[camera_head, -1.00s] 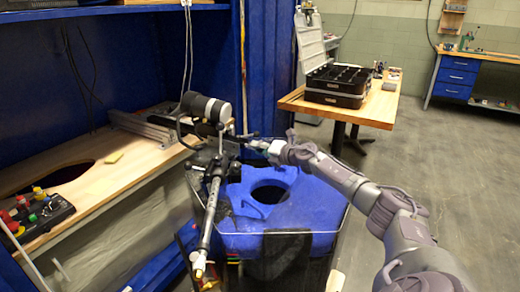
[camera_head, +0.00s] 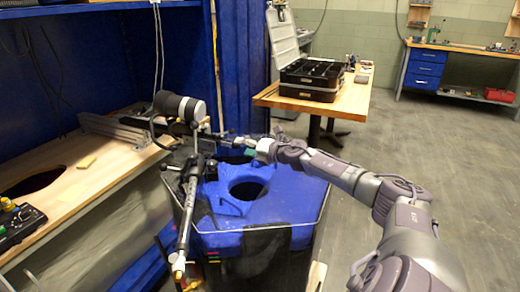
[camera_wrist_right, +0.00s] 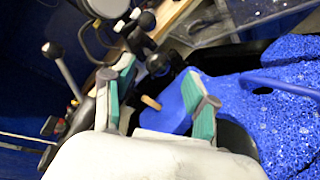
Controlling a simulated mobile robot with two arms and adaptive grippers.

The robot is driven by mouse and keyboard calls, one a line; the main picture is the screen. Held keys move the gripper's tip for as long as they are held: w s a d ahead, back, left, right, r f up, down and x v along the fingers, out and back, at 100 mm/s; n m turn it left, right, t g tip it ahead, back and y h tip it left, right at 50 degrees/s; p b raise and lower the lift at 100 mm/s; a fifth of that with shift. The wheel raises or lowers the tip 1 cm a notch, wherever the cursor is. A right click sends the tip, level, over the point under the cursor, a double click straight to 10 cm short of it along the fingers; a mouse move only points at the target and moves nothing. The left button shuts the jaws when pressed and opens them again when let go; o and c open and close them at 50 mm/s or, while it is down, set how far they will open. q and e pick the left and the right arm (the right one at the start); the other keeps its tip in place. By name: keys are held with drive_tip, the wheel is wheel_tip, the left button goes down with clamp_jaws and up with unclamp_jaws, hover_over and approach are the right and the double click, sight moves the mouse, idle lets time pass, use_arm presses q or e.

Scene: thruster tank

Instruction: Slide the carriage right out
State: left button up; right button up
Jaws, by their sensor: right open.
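The carriage appears to be the black assembly (camera_head: 200,145) on the rail, with a black and white cylinder (camera_head: 180,105) on top and a metal rod (camera_head: 187,215) slanting down in front; its exact outline is unclear. The metal rail (camera_head: 115,130) runs from the bench towards the blue tank (camera_head: 275,205). My right gripper (camera_head: 225,141) is just right of the assembly, above the tank's far edge. In the right wrist view my right gripper (camera_wrist_right: 160,75) is open. A black knob (camera_wrist_right: 157,62) shows between and beyond its teal-padded fingertips; contact cannot be told. My left gripper is out of view.
The wooden bench (camera_head: 100,165) on the left holds a yellow block (camera_head: 86,162) and a control box (camera_head: 18,225). The blue tank top has a round dark hole (camera_head: 246,188). A table (camera_head: 345,105) with a black case (camera_head: 311,80) stands behind. The floor to the right is clear.

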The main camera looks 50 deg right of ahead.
drive_tip(key=v, duration=0.7)
idle(0.3)
drive_tip(key=shift+s+a+r, duration=0.1)
drive_tip(key=shift+s, duration=0.05)
idle(0.5)
